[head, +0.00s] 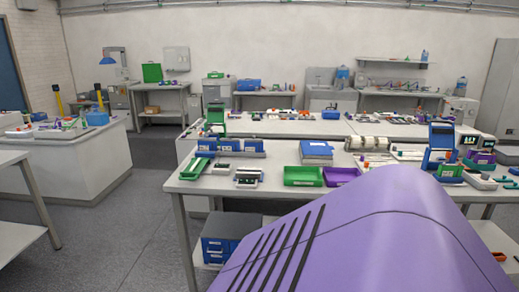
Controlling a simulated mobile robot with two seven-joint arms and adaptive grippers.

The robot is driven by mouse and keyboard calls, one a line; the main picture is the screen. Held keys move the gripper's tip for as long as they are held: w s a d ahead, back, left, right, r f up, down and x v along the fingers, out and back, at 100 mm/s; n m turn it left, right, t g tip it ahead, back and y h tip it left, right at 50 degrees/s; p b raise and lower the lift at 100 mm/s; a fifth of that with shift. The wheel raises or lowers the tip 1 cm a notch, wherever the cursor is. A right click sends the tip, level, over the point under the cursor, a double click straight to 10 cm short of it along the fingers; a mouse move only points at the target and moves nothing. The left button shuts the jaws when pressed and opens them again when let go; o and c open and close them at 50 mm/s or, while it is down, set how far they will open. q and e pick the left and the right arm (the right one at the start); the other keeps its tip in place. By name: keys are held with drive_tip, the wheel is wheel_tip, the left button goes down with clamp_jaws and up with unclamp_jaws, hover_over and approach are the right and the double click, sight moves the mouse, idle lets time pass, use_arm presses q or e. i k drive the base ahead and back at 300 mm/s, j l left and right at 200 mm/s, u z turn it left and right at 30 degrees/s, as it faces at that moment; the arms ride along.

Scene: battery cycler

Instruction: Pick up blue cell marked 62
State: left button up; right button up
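I cannot make out a blue cell marked 62; things on the benches are too small and far for any marking to be read. The nearest bench (187,184) stands ahead and carries blue blocks (228,145), a green tray (303,176), a purple tray (341,176) and a blue-topped box (316,150). A blue and green upright device (440,143) stands at its right part. Neither of my grippers is in view. A large purple surface close to the camera hides the bench's lower right part.
A white-topped counter (85,165) with small items stands at the left. A table edge (14,158) juts in at the near left. Grey floor (125,225) lies free between these and the bench. A blue drawer unit (218,246) sits under the bench.

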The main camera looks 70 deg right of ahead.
sight(225, 147)
drive_tip(key=z, duration=2.2)
